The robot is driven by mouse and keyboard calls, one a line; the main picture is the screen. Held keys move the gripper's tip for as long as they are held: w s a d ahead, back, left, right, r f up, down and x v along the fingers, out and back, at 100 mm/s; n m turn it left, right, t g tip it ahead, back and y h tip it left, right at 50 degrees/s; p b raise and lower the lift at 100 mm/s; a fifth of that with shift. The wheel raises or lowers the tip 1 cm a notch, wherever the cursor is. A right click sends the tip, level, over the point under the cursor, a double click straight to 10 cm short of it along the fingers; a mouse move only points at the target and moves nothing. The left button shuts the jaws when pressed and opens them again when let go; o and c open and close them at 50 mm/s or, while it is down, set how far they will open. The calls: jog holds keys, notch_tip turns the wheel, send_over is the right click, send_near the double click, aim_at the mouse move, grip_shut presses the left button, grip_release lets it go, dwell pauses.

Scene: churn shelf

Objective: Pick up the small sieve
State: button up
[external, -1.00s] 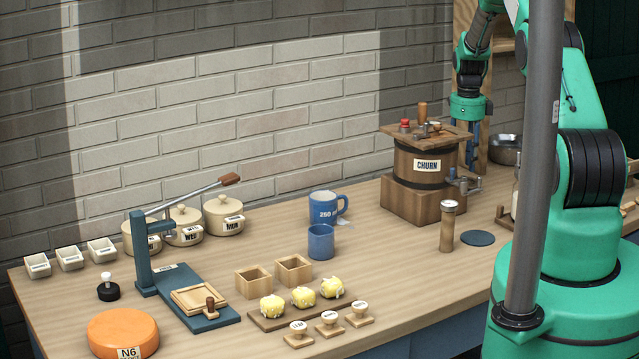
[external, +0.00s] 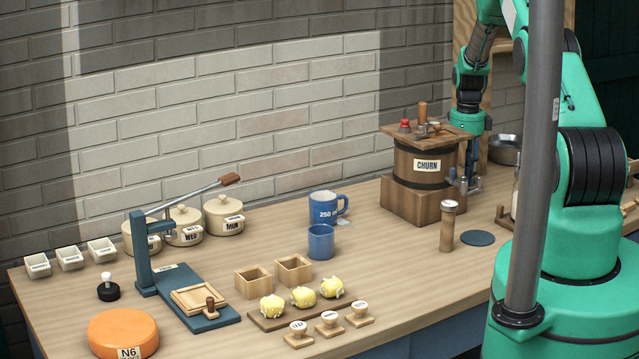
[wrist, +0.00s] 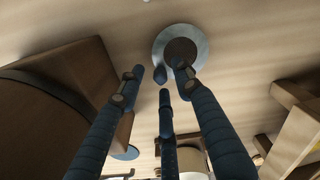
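A small round metal bowl-shaped piece, probably the small sieve (wrist: 160,45), lies on the table in the wrist view, with a pale rim and a dark middle. In the external view a grey metal bowl (external: 505,150), likely the same thing, stands right of the churn near the wall; its mesh cannot be made out. My gripper (wrist: 160,78) points down with its dark blue fingers spread and nothing between them. The right fingertip overlaps the bowl's near edge in the wrist view; I cannot tell if they touch. In the external view my gripper (external: 468,183) is partly hidden beside the churn.
The wooden churn (external: 425,165) with its crank stands close on the left, also large in the wrist view (wrist: 60,85). A wooden rack (wrist: 295,100) is on the right.

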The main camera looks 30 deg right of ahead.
grip_shut()
notch_tip(320, 180, up, 10)
dwell(0.9)
dwell(0.5)
